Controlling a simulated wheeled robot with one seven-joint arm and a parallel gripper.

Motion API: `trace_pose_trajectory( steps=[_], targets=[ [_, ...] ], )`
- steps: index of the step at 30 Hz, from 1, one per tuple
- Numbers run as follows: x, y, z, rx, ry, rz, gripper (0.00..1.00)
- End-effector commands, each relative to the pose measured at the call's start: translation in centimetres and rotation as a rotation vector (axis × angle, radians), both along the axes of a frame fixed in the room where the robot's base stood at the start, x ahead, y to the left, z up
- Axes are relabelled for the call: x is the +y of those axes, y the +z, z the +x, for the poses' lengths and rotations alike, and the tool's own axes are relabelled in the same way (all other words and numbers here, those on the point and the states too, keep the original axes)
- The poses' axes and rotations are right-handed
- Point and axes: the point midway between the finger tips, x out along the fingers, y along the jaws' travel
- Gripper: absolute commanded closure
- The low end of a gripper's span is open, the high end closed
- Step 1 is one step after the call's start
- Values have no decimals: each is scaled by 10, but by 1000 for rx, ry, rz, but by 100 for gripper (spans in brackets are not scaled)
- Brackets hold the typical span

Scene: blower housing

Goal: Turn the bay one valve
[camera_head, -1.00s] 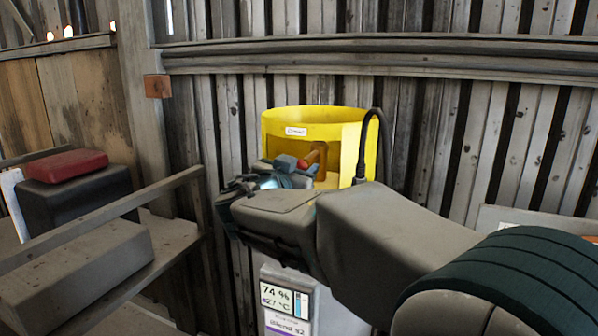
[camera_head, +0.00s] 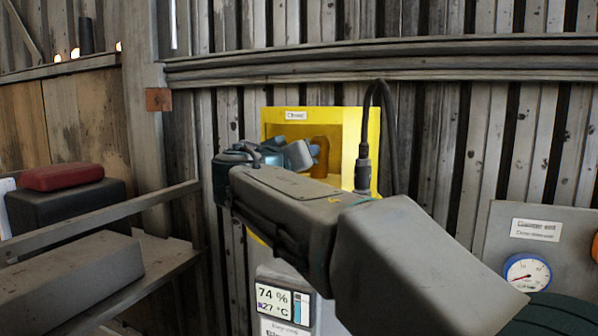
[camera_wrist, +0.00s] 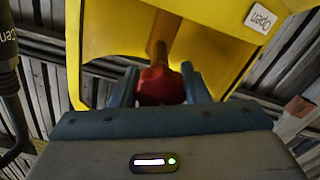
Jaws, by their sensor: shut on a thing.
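The valve is a yellow housing (camera_head: 366,135) on the plank wall, with an orange-brown lever (camera_head: 321,158) inside its open front. In the wrist view the lever (camera_wrist: 163,45) ends in a red knob (camera_wrist: 160,86). My gripper (camera_wrist: 160,82) is shut on this red knob, one finger on each side. In the head view my gripper (camera_head: 300,153) is at the housing's open front and hides the knob. A white label (camera_head: 296,115) sits on the housing's upper edge, its small text hard to read. An "Open" label (camera_wrist: 262,18) shows upside down in the wrist view.
A display box (camera_head: 283,303) reading 74 % and 27 °C is below the housing. A black cable (camera_head: 364,120) loops beside the housing. A gauge panel (camera_head: 500,240) is at right. A shelf at left holds a dark box (camera_head: 70,208) with a red case (camera_head: 62,177) on it.

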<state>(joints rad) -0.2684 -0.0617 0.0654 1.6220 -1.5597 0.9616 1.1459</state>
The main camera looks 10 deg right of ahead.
Motion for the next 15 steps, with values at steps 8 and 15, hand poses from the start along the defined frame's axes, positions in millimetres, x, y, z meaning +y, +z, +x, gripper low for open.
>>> trace_pose_trajectory(
  steps=[8,15],
  targets=[
    [0,-2,0,153,0,-213,81],
    [0,0,0,287,-1,-398,81]
  ],
)
